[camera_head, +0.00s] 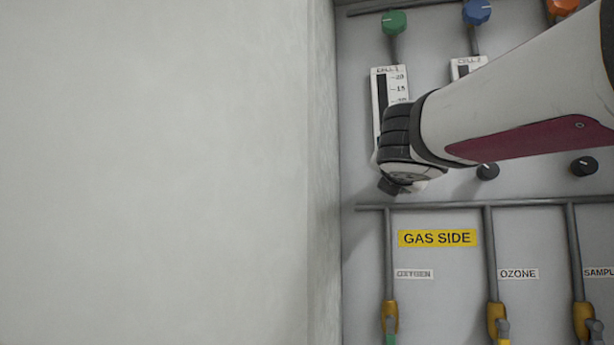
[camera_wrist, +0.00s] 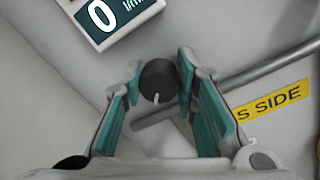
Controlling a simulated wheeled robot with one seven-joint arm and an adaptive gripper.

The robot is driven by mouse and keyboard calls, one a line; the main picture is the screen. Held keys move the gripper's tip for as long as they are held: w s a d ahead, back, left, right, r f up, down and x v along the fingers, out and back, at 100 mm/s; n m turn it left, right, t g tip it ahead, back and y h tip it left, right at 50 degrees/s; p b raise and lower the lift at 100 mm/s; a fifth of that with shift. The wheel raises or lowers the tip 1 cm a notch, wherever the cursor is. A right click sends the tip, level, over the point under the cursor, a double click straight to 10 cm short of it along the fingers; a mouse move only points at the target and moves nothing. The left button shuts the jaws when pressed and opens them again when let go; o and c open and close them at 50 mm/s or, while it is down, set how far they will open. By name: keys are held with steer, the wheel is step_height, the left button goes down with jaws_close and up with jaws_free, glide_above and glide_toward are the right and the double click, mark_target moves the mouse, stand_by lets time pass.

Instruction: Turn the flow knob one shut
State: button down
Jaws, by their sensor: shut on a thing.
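Flow knob one (camera_wrist: 157,80) is a round black knob with a white pointer line, which points down in the wrist view. My gripper (camera_wrist: 160,72) has its teal-padded fingers on either side of the knob and is shut on it. In the head view, my wrist and arm cover this knob, and the fingers are mostly hidden behind them. The cell 1 flow meter (camera_head: 381,95) is partly covered by my arm there. Its lower end, marked 0, shows in the wrist view (camera_wrist: 115,18).
Two more black knobs (camera_head: 487,172) (camera_head: 584,166) sit to the right. Below runs a grey pipe (camera_head: 455,206) over a yellow GAS SIDE label (camera_head: 438,238) and several valves. Green (camera_head: 395,22), blue (camera_head: 477,11) and orange knobs are above. A pale wall (camera_head: 322,180) stands left.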

steer(key=shift+f, duration=0.1)
steer(key=c, duration=1.3)
jaws_free()
steer(key=v, duration=1.2)
